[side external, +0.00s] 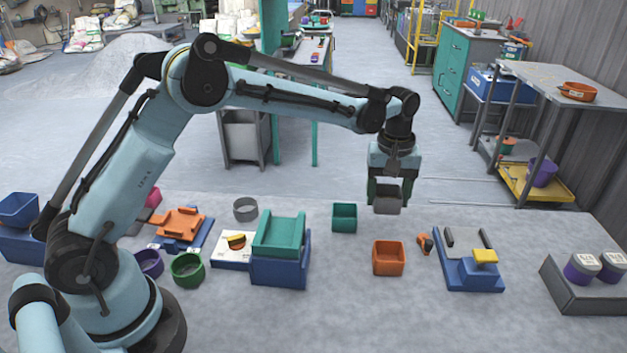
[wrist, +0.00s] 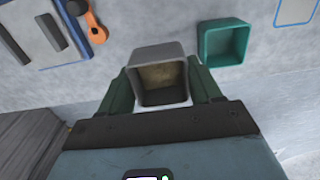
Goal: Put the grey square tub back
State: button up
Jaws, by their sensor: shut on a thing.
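The grey square tub (side external: 387,202) is held between the fingers of my gripper (side external: 390,190), above the far part of the work table. In the wrist view, the tub (wrist: 158,52) sits between the two dark green fingers of my gripper (wrist: 158,88), with its open mouth facing the camera. Its inside shows a brownish floor, and I cannot tell whether that is powder. The gripper is shut on the tub's two sides. In the side view the tub seems raised, apart from the table top.
A teal square tub (side external: 344,217) stands left of the held tub and an orange one (side external: 388,258) nearer the front. A blue stand with a yellow block (side external: 484,257) and an orange tool (side external: 425,243) lie to the right. Bare table (side external: 530,235) lies farther right.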

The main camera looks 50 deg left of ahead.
aim_at(382, 227)
jog(key=shift+f, duration=2.3)
jog(key=shift+f, duration=0.55)
jog(key=o, duration=1.4)
jog(key=shift+r, duration=3.5)
